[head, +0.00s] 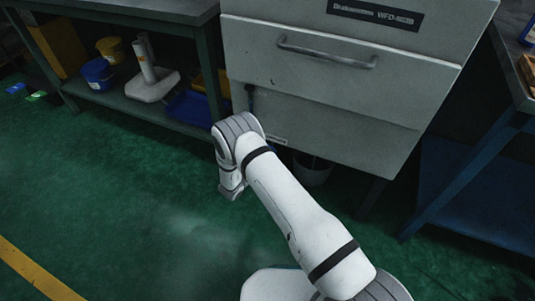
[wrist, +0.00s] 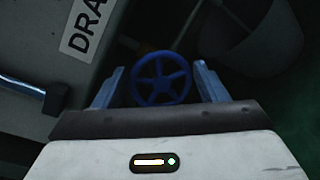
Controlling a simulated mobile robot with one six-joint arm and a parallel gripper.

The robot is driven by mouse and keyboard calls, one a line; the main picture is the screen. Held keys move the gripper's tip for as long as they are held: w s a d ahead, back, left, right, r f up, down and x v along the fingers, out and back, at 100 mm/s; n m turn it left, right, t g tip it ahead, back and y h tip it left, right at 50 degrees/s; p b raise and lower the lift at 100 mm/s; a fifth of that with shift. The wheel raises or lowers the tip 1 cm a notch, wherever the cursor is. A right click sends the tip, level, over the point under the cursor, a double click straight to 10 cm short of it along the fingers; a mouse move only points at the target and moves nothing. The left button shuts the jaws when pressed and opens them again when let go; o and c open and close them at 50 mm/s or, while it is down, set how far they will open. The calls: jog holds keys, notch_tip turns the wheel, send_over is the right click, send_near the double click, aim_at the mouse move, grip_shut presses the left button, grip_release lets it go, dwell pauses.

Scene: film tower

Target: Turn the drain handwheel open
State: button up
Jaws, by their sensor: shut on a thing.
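The blue drain handwheel (wrist: 161,78) shows in the wrist view, a spoked wheel just ahead of my gripper. My gripper (wrist: 160,82) has one blue finger on each side of the wheel and is shut on it. A white label reading "DRA" (wrist: 84,30) is on the grey cabinet face at the upper left of the wrist view. In the head view my arm reaches down to the lower front of the cabinet (head: 330,70), and the handwheel and fingers are hidden there.
A bucket (wrist: 255,40) stands right of the wheel in the wrist view; it shows under the cabinet in the head view (head: 312,170). A bench shelf with a blue tub (head: 98,74) is at the left. A blue-legged table (head: 470,170) is at the right. Green floor (head: 120,190) is open at the left front.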

jog(key=shift+s+d+f, duration=0.2)
jog(key=shift+s+f, duration=0.05)
jog(key=shift+f, duration=0.05)
jog(key=o, duration=0.6)
jog(key=shift+o, duration=1.1)
jog(key=shift+w+r, duration=0.1)
jog(key=shift+r, duration=0.05)
jog(key=shift+a, duration=0.1)
jog(key=p+v, duration=0.2)
jog(key=v, duration=0.5)
jog(key=shift+s+a, duration=0.25)
jog(key=shift+s, duration=0.1)
